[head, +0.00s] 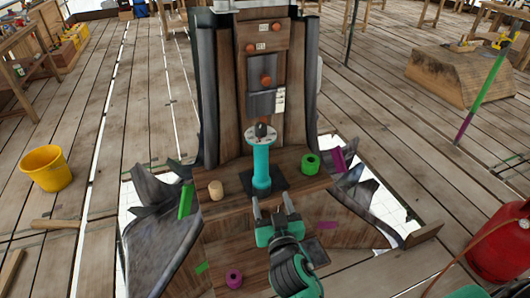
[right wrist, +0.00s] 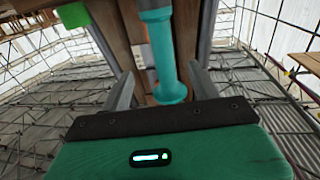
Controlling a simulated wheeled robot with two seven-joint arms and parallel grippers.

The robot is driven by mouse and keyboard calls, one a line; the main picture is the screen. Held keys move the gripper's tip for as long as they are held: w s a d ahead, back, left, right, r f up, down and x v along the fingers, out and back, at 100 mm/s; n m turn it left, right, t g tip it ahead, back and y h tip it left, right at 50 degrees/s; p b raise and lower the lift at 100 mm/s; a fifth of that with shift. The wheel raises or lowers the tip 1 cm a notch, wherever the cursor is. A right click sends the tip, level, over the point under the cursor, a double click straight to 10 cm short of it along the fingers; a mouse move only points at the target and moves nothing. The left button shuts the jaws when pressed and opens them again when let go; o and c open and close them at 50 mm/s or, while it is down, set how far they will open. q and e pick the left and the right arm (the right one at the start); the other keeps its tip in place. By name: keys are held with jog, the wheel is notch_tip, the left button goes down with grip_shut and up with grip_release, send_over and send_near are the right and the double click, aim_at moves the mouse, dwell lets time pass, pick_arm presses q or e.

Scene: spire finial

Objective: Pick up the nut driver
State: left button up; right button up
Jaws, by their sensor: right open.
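A teal upright cylinder (head: 261,165) with a flared foot stands on a dark square plate (head: 282,187) on the wooden bench. A pale disc (head: 263,136) with a dark piece sits at its top. No other thing looks like a nut driver, but I cannot tell for sure that this is it. My right gripper (head: 272,204) is open, in front of the cylinder's foot in the head view. In the right wrist view the teal cylinder (right wrist: 159,45) shows between the spread fingers (right wrist: 162,82), with no visible contact. My left gripper is not in view.
A wooden peg (head: 216,190) stands left of the plate and a green ring (head: 311,164) right of it. A magenta ring (head: 234,279) lies on the lower step. A tall panel (head: 265,75) rises behind. A yellow bucket (head: 46,168) and red tank (head: 499,245) stand aside.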

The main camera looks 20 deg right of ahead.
aim_at(263, 168)
jog(key=w, duration=0.2)
jog(key=w+p, duration=0.1)
jog(key=w, duration=0.1)
jog(key=w+d, duration=0.1)
jog(key=w, duration=0.2)
jog(key=shift+r+p, duration=0.3)
jog(key=shift+p, duration=0.05)
jog(key=shift+w, duration=0.55)
jog(key=shift+w+r+p, duration=0.2)
jog(key=shift+w+p, duration=0.15)
jog(key=shift+w, duration=0.15)
jog(key=w, duration=0.1)
jog(key=w+p, duration=0.1)
jog(key=w, duration=0.1)
jog(key=shift+w+d+r, duration=0.1)
jog(key=shift+w+r, duration=0.05)
jog(key=shift+r, duration=0.25)
jog(key=shift+w+d+f, duration=0.1)
jog(key=shift+w, duration=0.45)
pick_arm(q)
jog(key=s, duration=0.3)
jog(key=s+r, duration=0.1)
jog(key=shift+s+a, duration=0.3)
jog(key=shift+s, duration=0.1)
pick_arm(e)
jog(key=c, duration=1.1)
jog(key=shift+c, duration=0.2)
